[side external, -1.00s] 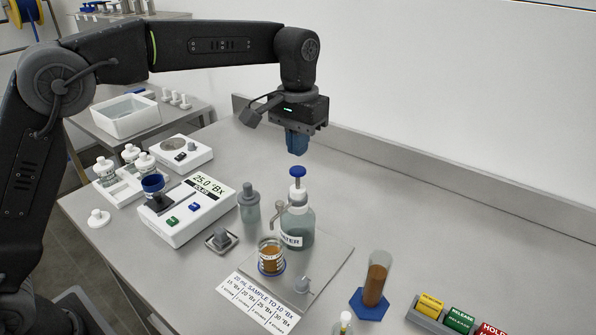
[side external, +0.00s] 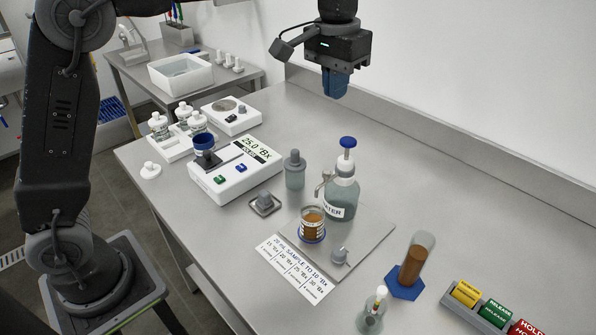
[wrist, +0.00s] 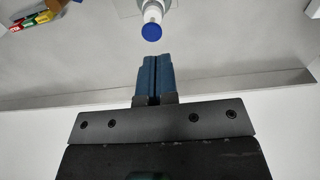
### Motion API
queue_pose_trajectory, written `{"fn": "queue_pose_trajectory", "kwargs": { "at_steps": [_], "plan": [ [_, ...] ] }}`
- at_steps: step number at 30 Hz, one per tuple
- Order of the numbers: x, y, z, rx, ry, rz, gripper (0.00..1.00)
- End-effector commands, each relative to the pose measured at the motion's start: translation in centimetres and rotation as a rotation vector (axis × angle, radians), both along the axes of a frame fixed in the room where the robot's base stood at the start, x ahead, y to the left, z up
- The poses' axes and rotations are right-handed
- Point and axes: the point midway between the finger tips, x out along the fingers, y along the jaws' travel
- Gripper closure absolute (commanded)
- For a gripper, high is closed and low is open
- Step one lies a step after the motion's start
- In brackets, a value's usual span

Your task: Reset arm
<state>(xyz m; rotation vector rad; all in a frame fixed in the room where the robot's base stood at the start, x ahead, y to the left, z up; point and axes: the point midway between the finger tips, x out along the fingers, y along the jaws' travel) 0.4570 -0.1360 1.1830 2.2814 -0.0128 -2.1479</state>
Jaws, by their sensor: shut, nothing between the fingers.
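My gripper (side external: 334,84) hangs pointing down, above and behind the water bottle, with its blue fingers together and nothing between them. In the wrist view its blue fingers (wrist: 154,80) are shut side by side. The water bottle (side external: 341,195) stands upright on a grey plate (side external: 370,240), its blue pump top (side external: 347,142) below and apart from my fingers. The blue top also shows in the wrist view (wrist: 151,32). A small beaker of brown liquid (side external: 312,226) stands at the plate's left side.
A refractometer (side external: 235,175) reading 25.0 °Bx stands left. A brown-filled cylinder (side external: 415,262), a dropper bottle (side external: 373,312) and coloured button blocks (side external: 493,312) stand front right. A dilution card (side external: 297,268) lies in front. The back right bench is clear; a wall (side external: 480,80) runs behind.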

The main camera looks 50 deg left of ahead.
Motion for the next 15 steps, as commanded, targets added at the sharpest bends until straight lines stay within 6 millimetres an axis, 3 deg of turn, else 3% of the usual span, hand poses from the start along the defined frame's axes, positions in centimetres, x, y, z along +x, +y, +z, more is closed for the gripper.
{"fn": "queue_pose_trajectory", "kwargs": {
  "at_steps": [3, 7, 11, 15],
  "plan": [
    [-3.9, 2.1, 1.7, -0.009, -0.070, 0.003, 1.00],
    [-8.2, 4.0, 2.3, -0.014, -0.143, 0.004, 1.00],
    [-12.8, 5.7, 1.7, -0.015, -0.217, 0.004, 1.00],
    [-17.6, 7.1, 0.0, -0.010, -0.296, 0.004, 1.00]
  ]
}}
